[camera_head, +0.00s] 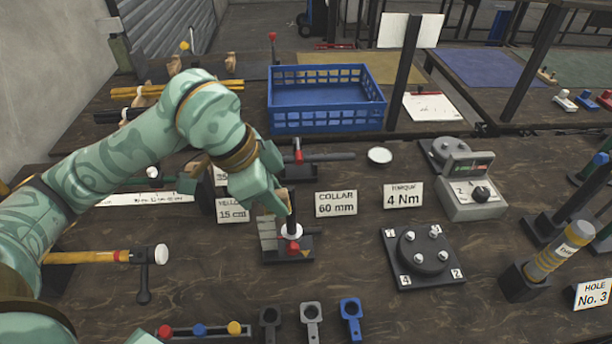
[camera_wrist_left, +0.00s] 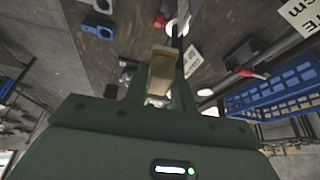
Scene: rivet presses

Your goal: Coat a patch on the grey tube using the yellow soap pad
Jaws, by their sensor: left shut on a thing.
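My left gripper (camera_head: 283,214) hangs over the middle of the bench, next to a small black stand with a red part (camera_head: 290,248). In the left wrist view its fingers (camera_wrist_left: 160,88) are shut on a yellowish-tan block (camera_wrist_left: 162,72), which looks like the yellow soap pad. In the head view I cannot clearly make the pad out. A grey tube (camera_head: 333,156) lies level behind the gripper, by a red handle; it also shows in the left wrist view (camera_wrist_left: 228,84). The pad is apart from this tube.
A blue crate (camera_head: 328,122) stands behind the tube. Cards reading "COLLAR 60 mm" (camera_head: 336,203) and "TORQUE 4 Nm" (camera_head: 403,195) stand to the right.

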